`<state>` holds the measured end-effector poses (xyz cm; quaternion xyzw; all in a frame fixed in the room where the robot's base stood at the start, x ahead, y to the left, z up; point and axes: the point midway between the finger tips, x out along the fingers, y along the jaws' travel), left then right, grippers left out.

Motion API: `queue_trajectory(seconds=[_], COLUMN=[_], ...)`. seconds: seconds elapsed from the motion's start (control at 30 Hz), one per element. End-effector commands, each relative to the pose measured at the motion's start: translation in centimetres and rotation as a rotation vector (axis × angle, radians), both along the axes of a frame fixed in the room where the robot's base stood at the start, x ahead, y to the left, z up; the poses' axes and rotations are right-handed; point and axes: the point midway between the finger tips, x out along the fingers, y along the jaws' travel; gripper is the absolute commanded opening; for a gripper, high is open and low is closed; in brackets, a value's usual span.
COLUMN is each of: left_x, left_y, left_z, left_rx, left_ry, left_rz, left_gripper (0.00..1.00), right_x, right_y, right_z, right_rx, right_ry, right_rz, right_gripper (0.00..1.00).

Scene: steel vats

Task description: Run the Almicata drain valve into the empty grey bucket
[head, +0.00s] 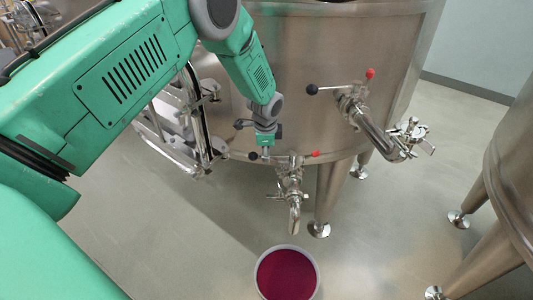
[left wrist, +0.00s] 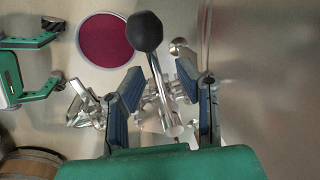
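The drain valve (head: 291,180) sits low on the steel vat, its spout pointing down. Its lever has a black knob (head: 253,156) on the left; a red tip (head: 315,153) shows on the right. My left gripper (head: 265,140) is at the black-knob side. In the left wrist view its padded fingers (left wrist: 158,92) are spread, with the lever (left wrist: 160,85) passing between them; contact is unclear. A grey-rimmed bucket (head: 318,268) stands on the floor below the spout, its inside filled dark red (head: 286,275). No stream shows.
A second valve (head: 370,125) with a black-knobbed lever sticks out to the upper right. Vat legs (head: 329,190) stand behind the bucket. Another steel vat (head: 515,160) is at the right edge. A wooden barrel (left wrist: 30,165) shows at lower left in the wrist view.

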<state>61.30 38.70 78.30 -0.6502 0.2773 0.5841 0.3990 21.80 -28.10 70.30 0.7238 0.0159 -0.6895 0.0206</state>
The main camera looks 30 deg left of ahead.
Motion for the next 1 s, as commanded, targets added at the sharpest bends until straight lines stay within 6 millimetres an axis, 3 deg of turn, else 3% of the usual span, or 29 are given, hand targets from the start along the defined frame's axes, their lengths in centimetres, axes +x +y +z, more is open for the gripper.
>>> queue_trajectory(seconds=[0.27,0.6,0.73,1.0], left_x=[-0.2,-1.2,-1.5,-1.8], left_y=[-0.2,-0.9,-1.1,-1.2], left_z=[1.6,8.4,10.3,11.6], left_rx=[0.000,-0.001,-0.001,-0.001], left_ry=[-0.001,-0.003,-0.001,0.003], left_rz=[0.001,0.000,0.000,0.000], left_gripper=[0.29,0.29,0.29,0.29], right_x=[-0.3,-0.2,-0.2,-0.2], right_y=[0.0,0.0,0.0,0.0], right_z=[0.1,0.1,0.1,0.1], right_rx=[0.000,0.000,0.000,0.000], right_ry=[-0.003,-0.003,-0.003,-0.003], right_rz=[0.000,0.000,0.000,0.000], right_gripper=[0.29,0.29,0.29,0.29])
